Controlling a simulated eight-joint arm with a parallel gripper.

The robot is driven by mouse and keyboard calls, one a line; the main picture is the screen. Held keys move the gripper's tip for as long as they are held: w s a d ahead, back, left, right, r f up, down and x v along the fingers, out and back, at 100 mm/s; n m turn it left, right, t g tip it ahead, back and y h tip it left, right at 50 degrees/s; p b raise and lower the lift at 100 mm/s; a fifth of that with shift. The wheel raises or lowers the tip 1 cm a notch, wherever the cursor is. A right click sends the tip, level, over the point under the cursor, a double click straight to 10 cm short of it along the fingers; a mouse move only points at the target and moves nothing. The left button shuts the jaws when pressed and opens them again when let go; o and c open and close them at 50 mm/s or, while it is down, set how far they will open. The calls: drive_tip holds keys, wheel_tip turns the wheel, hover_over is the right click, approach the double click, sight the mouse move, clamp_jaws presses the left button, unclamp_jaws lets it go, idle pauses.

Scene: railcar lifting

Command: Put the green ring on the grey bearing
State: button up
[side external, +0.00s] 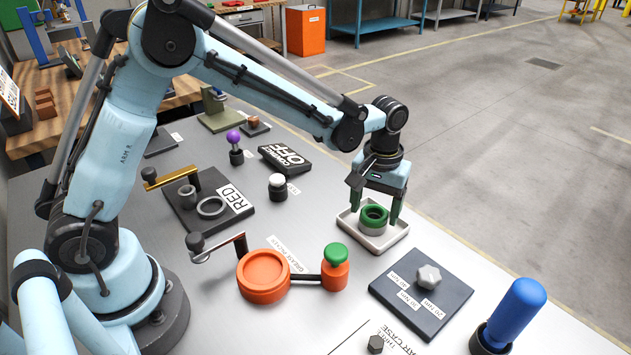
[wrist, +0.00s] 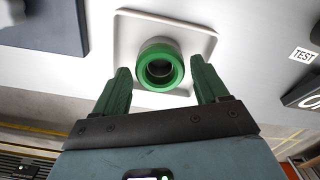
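The green ring (side external: 374,213) sits in the shallow white tray (side external: 398,236), upper face up, on or around a paler grey-green cylindrical piece. This piece may be the grey bearing (side external: 374,229); I cannot tell how far the ring is seated on it. In the wrist view the green ring (wrist: 160,85) faces me, with the paler cylinder (wrist: 158,42) behind it and the tray rim (wrist: 212,32) around. My gripper (side external: 376,210) points down over the tray. Its green fingers are apart on either side of the ring, with visible gaps in the wrist view (wrist: 160,66).
A dark plate (side external: 436,300) with a grey hex nut (side external: 429,276) lies right of the tray. An orange pot (side external: 263,277) and an orange bottle with a green cap (side external: 335,268) stand in front. A black plate (side external: 190,217) holds grey rings at left. A blue-handled tool (side external: 514,312) stands front right.

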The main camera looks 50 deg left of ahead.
sight(374, 212)
drive_tip(key=shift+o, duration=0.2)
wheel_tip(374, 212, up, 12)
drive_tip(key=s+a+f+m+t, duration=0.1)
drive_tip(key=s+a+m+t, duration=0.3)
drive_tip(key=s, duration=1.1)
drive_tip(key=a+t, duration=0.3)
drive_tip(key=a, duration=0.2)
drive_tip(key=shift+m, duration=0.3)
idle(0.8)
